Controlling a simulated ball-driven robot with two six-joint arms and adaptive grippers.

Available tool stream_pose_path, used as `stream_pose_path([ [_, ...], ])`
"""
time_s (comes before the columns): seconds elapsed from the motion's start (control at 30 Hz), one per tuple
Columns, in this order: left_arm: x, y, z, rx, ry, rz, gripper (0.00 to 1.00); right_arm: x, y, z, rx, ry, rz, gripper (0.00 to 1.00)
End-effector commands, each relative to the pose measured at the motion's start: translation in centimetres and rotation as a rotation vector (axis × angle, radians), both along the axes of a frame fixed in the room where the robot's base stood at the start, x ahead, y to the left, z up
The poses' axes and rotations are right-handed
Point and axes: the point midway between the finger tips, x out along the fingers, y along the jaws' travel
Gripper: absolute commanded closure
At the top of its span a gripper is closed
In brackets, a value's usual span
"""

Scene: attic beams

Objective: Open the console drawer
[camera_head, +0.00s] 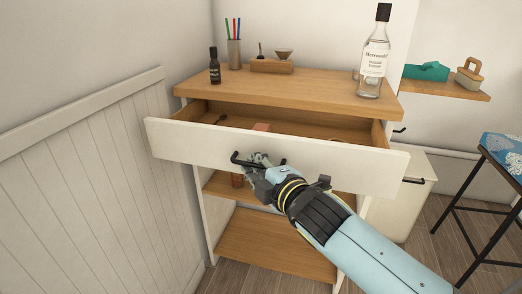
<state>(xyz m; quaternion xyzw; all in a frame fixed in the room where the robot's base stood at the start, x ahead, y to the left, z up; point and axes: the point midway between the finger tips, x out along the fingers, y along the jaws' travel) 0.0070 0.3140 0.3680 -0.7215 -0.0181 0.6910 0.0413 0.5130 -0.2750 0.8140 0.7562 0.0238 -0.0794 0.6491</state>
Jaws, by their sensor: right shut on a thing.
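The console (288,87) has a wooden top, white sides and open wooden shelves below. Its drawer (340,160) has a white front and is pulled well out, showing its wooden inside. A reddish item (262,127) and a small dark item (221,118) lie in the drawer. The black drawer handle (237,160) is on the front, partly hidden by my gripper. My right gripper (257,162) is at the handle and shut on it. My left gripper is not in view.
On top stand a clear bottle (373,62), a small dark bottle (214,68), a pencil cup (234,53) and a wooden stand (272,66). White panelling (85,165) is close on the left. A stool (490,190) and white cabinet (408,195) stand right.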

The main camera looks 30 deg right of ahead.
Motion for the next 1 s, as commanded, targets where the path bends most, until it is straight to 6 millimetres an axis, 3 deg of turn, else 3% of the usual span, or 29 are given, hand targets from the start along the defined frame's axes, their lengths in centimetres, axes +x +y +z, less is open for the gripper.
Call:
stream_pose_path([
  [0.2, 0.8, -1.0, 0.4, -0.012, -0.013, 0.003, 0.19, -1.4, 1.8, 0.3, 0.004, -0.006, 0.001, 1.0],
  [0.67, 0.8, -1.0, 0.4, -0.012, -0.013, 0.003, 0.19, -1.8, 2.3, 0.3, 0.003, -0.008, 0.001, 1.0],
  [0.7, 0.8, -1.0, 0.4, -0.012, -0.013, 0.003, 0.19, -1.8, 2.3, 0.3, 0.003, -0.008, 0.001, 0.91],
  [0.87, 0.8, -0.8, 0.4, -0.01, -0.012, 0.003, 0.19, -1.8, 2.3, 0.2, 0.002, -0.007, 0.002, 0.7],
  [1.0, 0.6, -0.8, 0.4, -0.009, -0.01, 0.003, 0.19, -1.9, 2.2, 0.1, 0.001, -0.004, 0.001, 0.67],
])
